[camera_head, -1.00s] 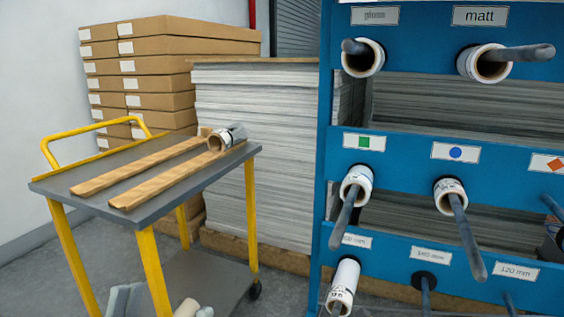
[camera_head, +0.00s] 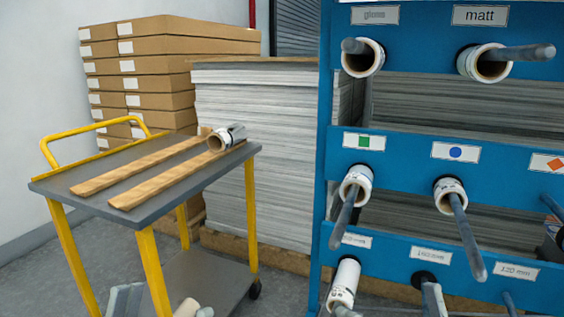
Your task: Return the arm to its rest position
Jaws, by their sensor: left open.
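My right gripper is not in view. A white roll (camera_head: 237,134) lies on its side on the two wooden strips (camera_head: 150,170) on top of the trolley (camera_head: 85,190), apart from my gripper.
The blue rack (camera_head: 400,145) at right has pegs sticking out, several bearing rolls. More rolls (camera_head: 187,308) lie low on the trolley. Stacked cartons (camera_head: 165,70) and a tall sheet stack (camera_head: 255,150) stand behind. Floor shows between trolley and rack.

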